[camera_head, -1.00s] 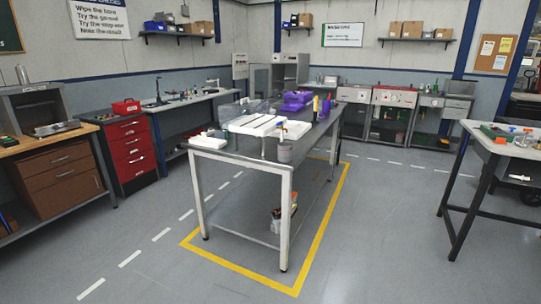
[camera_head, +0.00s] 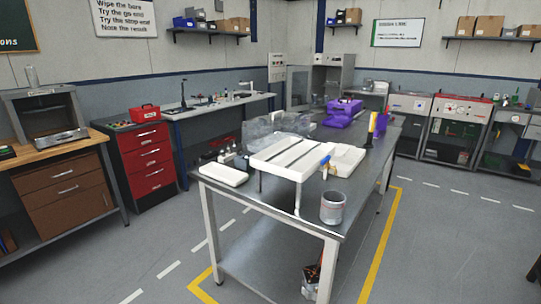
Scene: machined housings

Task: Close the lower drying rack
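Neither of my grippers is in view. No part is clearly marked as a drying rack. A grey open-fronted cabinet (camera_head: 42,101) stands on the wooden workbench at the left. A flat metal rack or tray (camera_head: 62,137) sticks out low at its front, and I cannot tell how far it is drawn out. Another grey cabinet (camera_head: 333,78) stands at the back wall, with a glass door (camera_head: 298,88) that seems to stand open. Its inside is too small to make out.
A steel table (camera_head: 255,200) fills the middle, bearing a white slatted stand (camera_head: 290,157), a grey cup (camera_head: 333,207) and purple parts (camera_head: 343,112). A red drawer unit (camera_head: 147,160) stands beside the wooden bench. The floor (camera_head: 150,250) at the front left is clear.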

